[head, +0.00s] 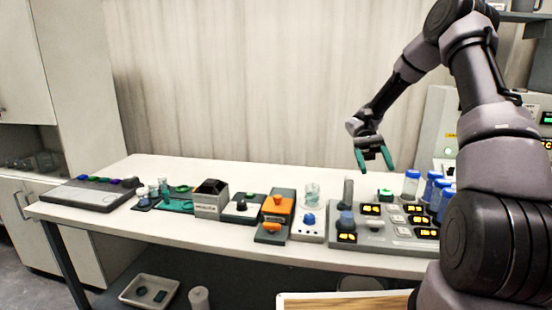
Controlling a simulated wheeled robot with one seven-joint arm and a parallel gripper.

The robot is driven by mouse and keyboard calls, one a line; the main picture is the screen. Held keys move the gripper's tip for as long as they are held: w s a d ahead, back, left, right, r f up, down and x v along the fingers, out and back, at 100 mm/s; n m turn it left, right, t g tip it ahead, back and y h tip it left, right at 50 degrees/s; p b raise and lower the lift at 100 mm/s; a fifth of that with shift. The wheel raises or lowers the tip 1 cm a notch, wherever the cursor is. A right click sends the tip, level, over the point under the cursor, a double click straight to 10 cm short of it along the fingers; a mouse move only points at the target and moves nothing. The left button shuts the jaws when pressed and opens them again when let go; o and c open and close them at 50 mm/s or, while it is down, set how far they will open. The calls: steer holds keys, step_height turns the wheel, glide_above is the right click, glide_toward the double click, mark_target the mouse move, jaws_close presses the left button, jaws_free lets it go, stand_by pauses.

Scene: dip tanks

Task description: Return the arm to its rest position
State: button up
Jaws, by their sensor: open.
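My gripper (375,165) hangs in the air above the right half of the white bench. Its two green fingers are spread apart and point down. Nothing is between them. My arm reaches in from the right side of the head view, bends at the top and comes down to the gripper. The gripper is clear of everything on the bench, with the pale corrugated wall behind it.
The white bench (225,240) carries a row of devices: a grey pad with coloured knobs (90,194), an orange unit (275,215), a panel with lit displays (375,228) and several blue-capped bottles (411,184). A white tray (149,291) lies below. The air left of my gripper is free.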

steer(key=s+r+t, duration=0.4)
steer(key=r+t, duration=0.4)
steer(key=t, duration=0.3)
steer(key=s+r+t, duration=0.5)
steer(key=r+t, duration=0.3)
steer(key=t, duration=0.3)
steer(key=shift+s+r+t, duration=0.25)
steer(key=shift+r+t, duration=0.1)
steer(key=shift+t, duration=0.05)
steer(key=shift+d, duration=0.1)
